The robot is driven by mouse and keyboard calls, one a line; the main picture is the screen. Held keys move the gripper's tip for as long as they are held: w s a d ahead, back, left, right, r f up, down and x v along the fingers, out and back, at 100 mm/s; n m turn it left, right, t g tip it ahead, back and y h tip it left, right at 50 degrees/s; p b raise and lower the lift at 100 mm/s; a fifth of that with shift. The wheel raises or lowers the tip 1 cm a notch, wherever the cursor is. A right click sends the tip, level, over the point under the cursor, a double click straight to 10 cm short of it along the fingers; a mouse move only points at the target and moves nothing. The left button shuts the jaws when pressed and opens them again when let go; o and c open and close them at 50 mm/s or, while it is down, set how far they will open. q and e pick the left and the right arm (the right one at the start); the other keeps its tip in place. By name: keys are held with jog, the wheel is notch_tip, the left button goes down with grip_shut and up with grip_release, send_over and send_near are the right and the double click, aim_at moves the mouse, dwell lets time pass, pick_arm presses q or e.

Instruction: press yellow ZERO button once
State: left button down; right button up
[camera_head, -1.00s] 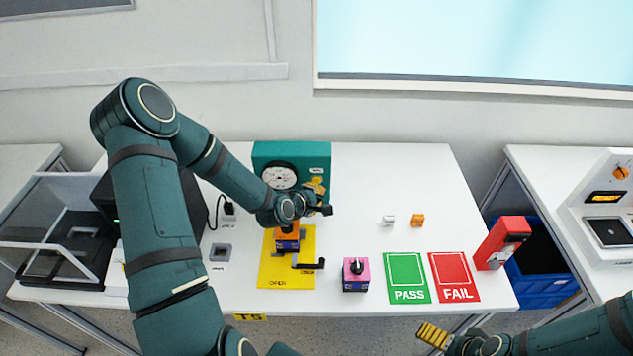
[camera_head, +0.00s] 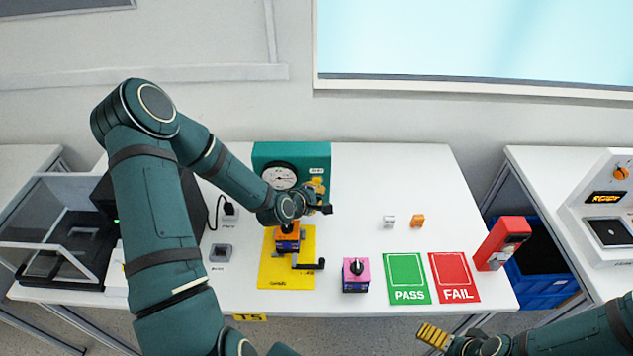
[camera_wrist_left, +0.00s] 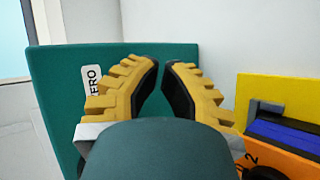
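The teal gauge box (camera_head: 263,153) with a round white dial (camera_head: 279,176) stands at the back of the table. My left gripper (camera_head: 318,187) is at the right part of its front face. In the left wrist view, a white label reading ZERO (camera_wrist_left: 92,88) is on the teal face, left of my left gripper (camera_wrist_left: 161,65). Its yellow fingers converge, with only a narrow gap between the tips, and nothing shows held. The yellow ZERO button cannot be made out; the gripper may hide it. My right gripper (camera_head: 433,336) is low at the front, away from the box; its opening is unclear.
Below the left gripper, an orange-and-blue switch unit (camera_head: 287,240) stands on a yellow mat (camera_head: 280,281).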

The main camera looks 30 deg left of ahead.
pick_arm(q)
jog(key=shift+w+a, duration=0.1)
jog(key=shift+w, duration=0.05)
dwell(0.5)
jog(key=shift+w+a, duration=0.15)
jog(key=shift+w, duration=0.05)
jog(key=shift+w+a+b, duration=0.2)
jog(key=shift+w+b, duration=0.1)
jog(key=shift+w, duration=0.1)
dwell(1.0)
jog(key=shift+s+d, duration=0.45)
jog(key=shift+s, duration=0.3)
jog(key=s+d, duration=0.1)
jog(key=s, duration=0.2)
jog(key=s+d, duration=0.1)
jog(key=shift+s+d+b, duration=0.15)
jog(key=shift+d+b, duration=0.15)
dwell(1.0)
